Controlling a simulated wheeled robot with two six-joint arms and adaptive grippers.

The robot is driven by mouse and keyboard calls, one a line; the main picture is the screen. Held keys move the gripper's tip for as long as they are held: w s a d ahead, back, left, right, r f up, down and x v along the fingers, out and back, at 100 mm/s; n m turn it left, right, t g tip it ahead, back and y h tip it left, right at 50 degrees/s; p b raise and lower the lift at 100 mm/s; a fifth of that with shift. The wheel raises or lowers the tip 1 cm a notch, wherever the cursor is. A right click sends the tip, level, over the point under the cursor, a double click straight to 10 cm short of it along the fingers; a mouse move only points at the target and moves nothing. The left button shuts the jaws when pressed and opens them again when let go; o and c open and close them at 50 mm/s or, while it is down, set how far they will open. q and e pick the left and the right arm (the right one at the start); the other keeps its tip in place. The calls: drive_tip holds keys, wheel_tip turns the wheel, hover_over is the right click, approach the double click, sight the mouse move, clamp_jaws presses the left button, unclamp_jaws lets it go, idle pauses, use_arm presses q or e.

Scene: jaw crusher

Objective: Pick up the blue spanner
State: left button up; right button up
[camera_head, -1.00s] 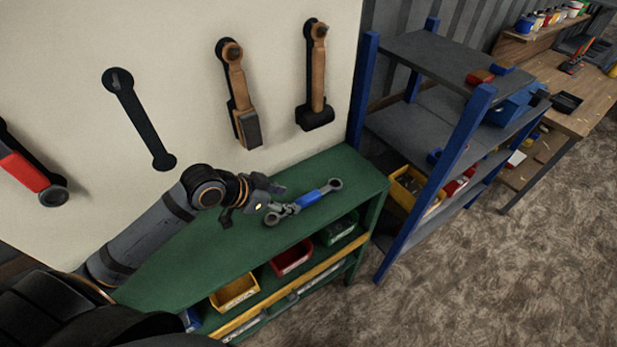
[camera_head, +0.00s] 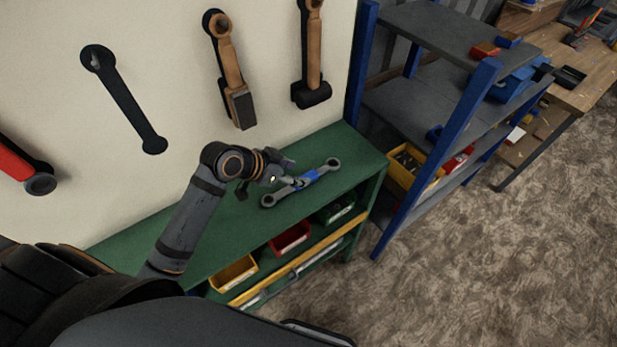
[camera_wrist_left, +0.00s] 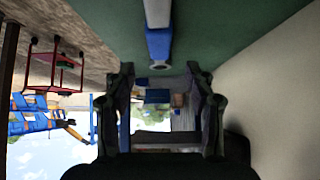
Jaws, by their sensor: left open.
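The blue spanner (camera_head: 311,176) lies on the green bench top (camera_head: 345,149), with grey ends and a blue handle. In the left wrist view the spanner (camera_wrist_left: 158,42) runs from the top edge down toward the jaws. My left gripper (camera_head: 291,179) is over the spanner's middle in the head view and hides part of the handle. In the left wrist view the left gripper (camera_wrist_left: 159,75) is open, its fingers on either side of the spanner's line. I cannot tell whether it touches the spanner. My right gripper is not in view.
Hammers (camera_head: 312,60) hang on the pale wall behind the bench, beside an empty dark spanner outline (camera_head: 125,101). Yellow (camera_head: 233,273), red (camera_head: 290,238) and green bins sit on the shelf below the bench top. A blue-post shelf rack (camera_head: 462,117) stands to the right.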

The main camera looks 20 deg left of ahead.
sight(307, 176)
use_arm(q)
drive_tip(key=shift+p+x, duration=0.75)
drive_tip(key=shift+x, duration=1.6)
drive_tip(key=shift+f, duration=0.35)
clamp_jaws()
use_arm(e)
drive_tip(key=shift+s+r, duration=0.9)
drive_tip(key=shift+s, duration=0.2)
